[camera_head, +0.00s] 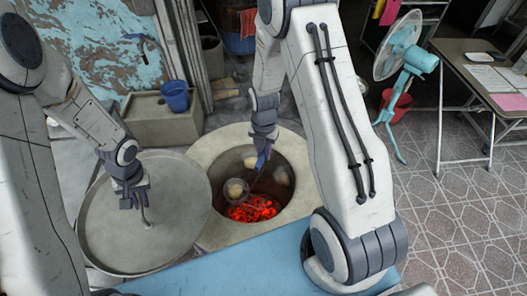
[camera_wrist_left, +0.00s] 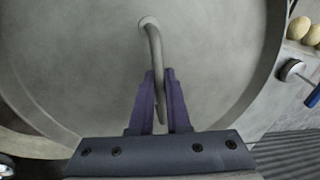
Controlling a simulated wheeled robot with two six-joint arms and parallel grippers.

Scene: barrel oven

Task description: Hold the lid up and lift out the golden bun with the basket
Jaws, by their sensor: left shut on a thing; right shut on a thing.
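The large round grey lid (camera_head: 110,235) is at the left of the oven opening, off the hole, its right edge over the oven's pale rim. My left gripper (camera_head: 138,198) is shut on the lid's curved handle, which also shows between the fingers in the left wrist view (camera_wrist_left: 155,60). My right gripper (camera_head: 262,148) is over the open oven, shut on the basket's blue handle (camera_head: 261,162). The small basket (camera_head: 236,196) hangs inside the opening above the coals, with a pale golden bun (camera_head: 235,187) seemingly in it. Another bun (camera_head: 281,177) is at the inner wall.
Red glowing coals (camera_head: 252,209) lie at the oven's bottom. The pale oven rim (camera_head: 215,152) surrounds the hole. A blue table edge (camera_head: 250,272) is in front. Round buns (camera_wrist_left: 299,27) show at the left wrist view's right edge. A blue bucket (camera_head: 175,97) and a fan (camera_head: 398,50) stand behind.

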